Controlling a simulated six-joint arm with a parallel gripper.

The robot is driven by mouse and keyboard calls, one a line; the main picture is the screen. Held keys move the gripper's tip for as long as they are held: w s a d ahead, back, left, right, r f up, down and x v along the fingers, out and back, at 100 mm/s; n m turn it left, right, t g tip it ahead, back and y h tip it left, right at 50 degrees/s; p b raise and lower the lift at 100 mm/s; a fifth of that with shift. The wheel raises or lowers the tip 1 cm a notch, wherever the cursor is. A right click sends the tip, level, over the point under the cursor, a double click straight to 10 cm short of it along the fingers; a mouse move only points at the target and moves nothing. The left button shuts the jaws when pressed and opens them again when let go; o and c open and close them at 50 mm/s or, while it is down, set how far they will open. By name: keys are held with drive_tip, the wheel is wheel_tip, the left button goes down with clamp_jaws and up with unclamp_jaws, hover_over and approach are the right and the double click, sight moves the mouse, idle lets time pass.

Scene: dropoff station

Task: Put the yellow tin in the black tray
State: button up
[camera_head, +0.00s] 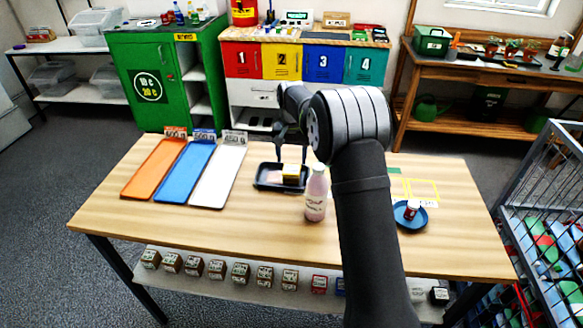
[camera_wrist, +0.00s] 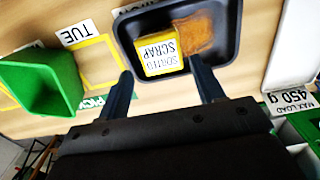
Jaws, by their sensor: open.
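The yellow tin (camera_head: 292,172) sits inside the black tray (camera_head: 262,187), toward the tray's right side in the head view. In the wrist view the tin (camera_wrist: 160,71) shows a white face reading "SORTED SCRAP", and the tray (camera_wrist: 228,50) also holds a brownish-orange patch. My gripper (camera_head: 291,156) is over the tray, above the tin. In the wrist view its two fingers (camera_wrist: 160,67) are spread apart, one on each side of the tin, with gaps visible. Nothing is held. The fingers' exact height over the tin cannot be told.
A pink bottle (camera_head: 316,196) stands close in front of the tray. Orange (camera_head: 154,168), blue (camera_head: 187,172) and white (camera_head: 219,176) trays lie to the left. A blue plate (camera_head: 410,220) with a small can is right of my arm. A green bin (camera_wrist: 42,82) shows in the wrist view.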

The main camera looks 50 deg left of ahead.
sight(291, 169)
wheel_tip(291, 169, up, 5)
drive_tip(key=shift+r, duration=0.15)
idle(0.3)
wheel_tip(291, 169, down, 13)
drive_tip(key=shift+r, duration=2.2)
